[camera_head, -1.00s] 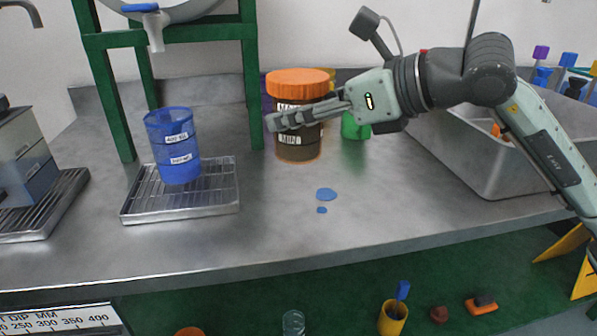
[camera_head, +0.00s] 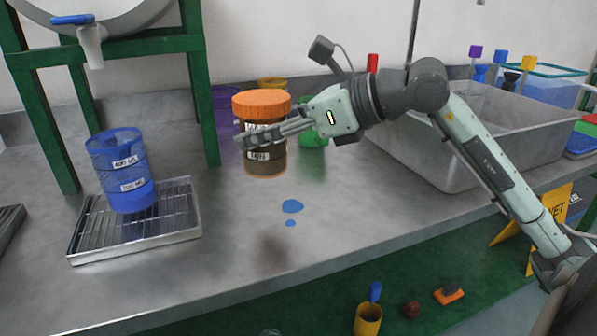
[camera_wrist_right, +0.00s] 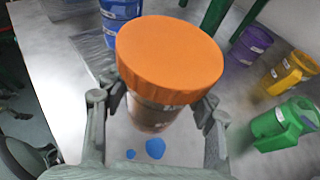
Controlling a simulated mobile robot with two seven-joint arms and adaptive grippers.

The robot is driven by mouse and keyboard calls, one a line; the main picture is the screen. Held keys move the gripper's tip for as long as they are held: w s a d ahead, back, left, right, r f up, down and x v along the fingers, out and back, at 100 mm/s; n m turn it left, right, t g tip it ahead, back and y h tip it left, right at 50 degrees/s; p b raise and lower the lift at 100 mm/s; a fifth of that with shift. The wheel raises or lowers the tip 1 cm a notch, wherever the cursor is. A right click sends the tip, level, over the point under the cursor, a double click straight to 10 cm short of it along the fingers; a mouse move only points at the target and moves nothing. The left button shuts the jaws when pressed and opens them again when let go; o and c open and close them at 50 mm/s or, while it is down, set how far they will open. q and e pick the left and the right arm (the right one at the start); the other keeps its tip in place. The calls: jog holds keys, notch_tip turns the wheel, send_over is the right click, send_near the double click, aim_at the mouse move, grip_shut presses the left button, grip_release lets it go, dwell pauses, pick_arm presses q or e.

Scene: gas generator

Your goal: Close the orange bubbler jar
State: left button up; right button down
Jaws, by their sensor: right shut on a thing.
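The bubbler jar (camera_head: 265,158) has a dark brown body with white labels and a wide orange lid (camera_head: 262,103) on top. It stands upright at the middle of the bench; I cannot tell whether its base touches the surface. My right gripper (camera_head: 243,141) comes in from the right and is shut around the jar body below the lid. In the right wrist view the orange lid (camera_wrist_right: 170,55) fills the middle, with a gripper finger on each side of the body. The lid sits on the jar; how tight it is does not show. My left gripper is out of view.
A blue jar (camera_head: 123,172) stands on a wire-topped tray (camera_head: 175,225) at left, by a green frame (camera_head: 200,90). Green (camera_head: 314,138), purple (camera_head: 225,100) and yellow (camera_head: 272,84) containers stand behind. A grey basin (camera_head: 450,150) is at right. Blue spills (camera_head: 292,206) mark the clear front bench.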

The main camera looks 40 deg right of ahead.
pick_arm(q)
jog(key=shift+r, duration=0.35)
pick_arm(e)
jog(key=d+f, duration=0.4)
jog(key=d, duration=0.2)
jog(key=shift+w+d, duration=0.35)
jog(key=shift+d, duration=0.05)
notch_tip(320, 180, down, 4)
jog(key=shift+r, duration=0.1)
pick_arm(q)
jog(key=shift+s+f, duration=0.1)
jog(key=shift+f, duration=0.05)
pick_arm(e)
jog(key=shift+f, duration=0.25)
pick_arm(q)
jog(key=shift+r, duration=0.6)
pick_arm(e)
jog(key=c, duration=0.5)
grip_release()
jog(key=shift+c, duration=0.2)
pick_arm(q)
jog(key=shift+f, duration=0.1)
